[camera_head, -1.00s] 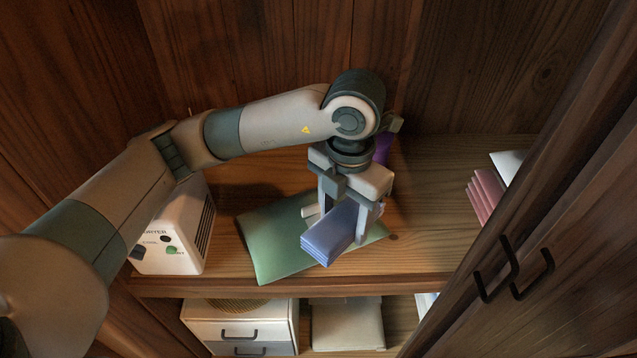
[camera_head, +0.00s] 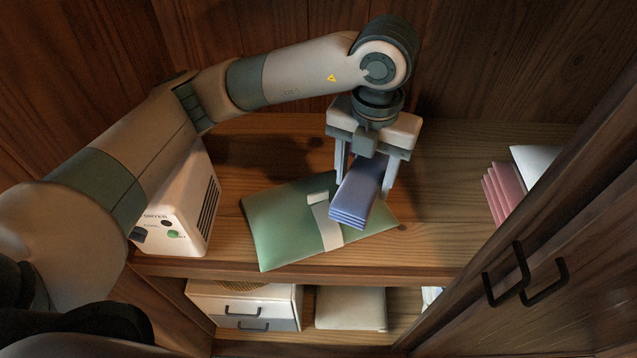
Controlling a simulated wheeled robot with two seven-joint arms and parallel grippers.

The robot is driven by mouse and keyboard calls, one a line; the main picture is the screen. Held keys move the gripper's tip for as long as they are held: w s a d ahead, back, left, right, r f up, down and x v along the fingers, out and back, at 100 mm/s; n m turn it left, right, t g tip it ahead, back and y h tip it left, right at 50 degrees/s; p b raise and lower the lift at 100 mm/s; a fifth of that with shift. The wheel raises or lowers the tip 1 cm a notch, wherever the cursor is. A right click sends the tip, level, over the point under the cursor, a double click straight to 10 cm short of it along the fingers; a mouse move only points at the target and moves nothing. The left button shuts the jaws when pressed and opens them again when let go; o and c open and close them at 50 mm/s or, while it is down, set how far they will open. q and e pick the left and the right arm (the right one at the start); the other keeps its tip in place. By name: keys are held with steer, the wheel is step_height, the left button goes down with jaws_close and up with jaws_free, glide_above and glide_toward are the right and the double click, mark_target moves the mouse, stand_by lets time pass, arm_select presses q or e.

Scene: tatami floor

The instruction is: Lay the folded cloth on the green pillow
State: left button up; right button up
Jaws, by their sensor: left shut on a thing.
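The folded cloth (camera_head: 352,203) is a blue, layered bundle, its folded edges facing the front. My left gripper (camera_head: 364,180) points down with a finger on each side of the cloth and is shut on it. The green pillow (camera_head: 280,225) lies flat on the wooden shelf, with a pale band (camera_head: 326,221) across it. The cloth is over the right part of the pillow, covering some of it from view. I cannot tell whether it touches the pillow. My right gripper is not in view.
A white box-like appliance (camera_head: 185,215) stands left of the pillow. Pink folded cloths (camera_head: 500,190) and a white item (camera_head: 538,165) are at the right by the dark door (camera_head: 545,240). A drawer unit (camera_head: 245,305) sits below. The shelf right of the pillow is clear.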

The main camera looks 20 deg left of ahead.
arm_select(q)
steer(key=p, duration=0.3)
glide_above(318, 193)
step_height(318, 193, down, 6)
steer(key=shift+f, duration=0.15)
step_height(318, 193, down, 3)
steer(key=shift+f+p, duration=0.2)
steer(key=shift+p, duration=0.75)
steer(key=shift+f, duration=0.25)
steer(key=shift+f, duration=0.3)
